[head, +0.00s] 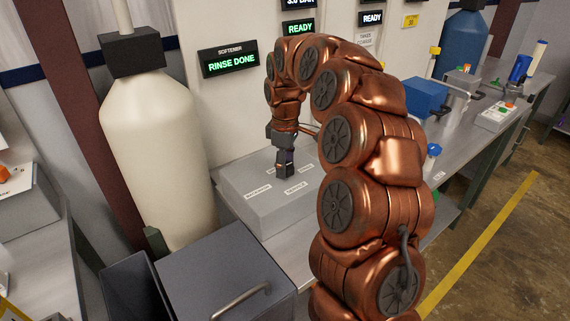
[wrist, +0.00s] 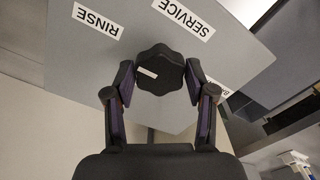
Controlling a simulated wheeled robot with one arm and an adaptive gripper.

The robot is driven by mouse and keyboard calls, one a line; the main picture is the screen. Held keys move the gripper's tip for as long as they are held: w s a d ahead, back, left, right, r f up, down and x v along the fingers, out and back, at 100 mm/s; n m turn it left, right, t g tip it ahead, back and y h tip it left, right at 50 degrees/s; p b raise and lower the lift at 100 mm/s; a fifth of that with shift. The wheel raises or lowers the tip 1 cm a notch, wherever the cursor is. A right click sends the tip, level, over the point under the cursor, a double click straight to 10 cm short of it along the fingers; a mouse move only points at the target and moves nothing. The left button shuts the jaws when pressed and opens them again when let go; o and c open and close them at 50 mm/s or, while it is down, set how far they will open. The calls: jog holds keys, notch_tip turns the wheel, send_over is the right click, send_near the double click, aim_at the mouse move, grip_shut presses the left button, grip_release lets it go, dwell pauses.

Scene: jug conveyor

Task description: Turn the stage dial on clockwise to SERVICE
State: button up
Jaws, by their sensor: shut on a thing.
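The stage dial (wrist: 162,72) is a dark lobed knob on a grey panel, seen in the wrist view. A small white mark lies on its face, left of the middle, on the side of the RINSE label (wrist: 88,18). The SERVICE label (wrist: 184,17) is above the dial in that view. My gripper (wrist: 158,82) has one finger on each side of the dial and is shut on it. In the head view, my gripper (head: 284,172) points down onto the sloped grey box (head: 240,185), and it hides the dial.
A softener display (head: 231,61) reads RINSE DONE. A large cream tank (head: 155,150) stands left of the box, and a dark grey lidded box (head: 225,280) stands in front. A blue box (head: 425,96) and other stations line the bench to the right.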

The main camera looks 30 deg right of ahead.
jog(key=shift+c, duration=1.3)
jog(key=shift+f, duration=0.1)
jog(key=m+b, duration=0.3)
jog(key=shift+f+m+b, duration=0.15)
jog(key=shift+m+b, duration=0.15)
jog(key=m+b, duration=0.3)
jog(key=m, duration=0.1)
jog(key=shift+m, duration=0.3)
jog(key=m+b, duration=0.2)
jog(key=m, duration=0.3)
jog(key=shift+r+m+b, duration=0.2)
jog(key=shift+m+b, duration=0.5)
jog(key=shift+m, duration=1.7)
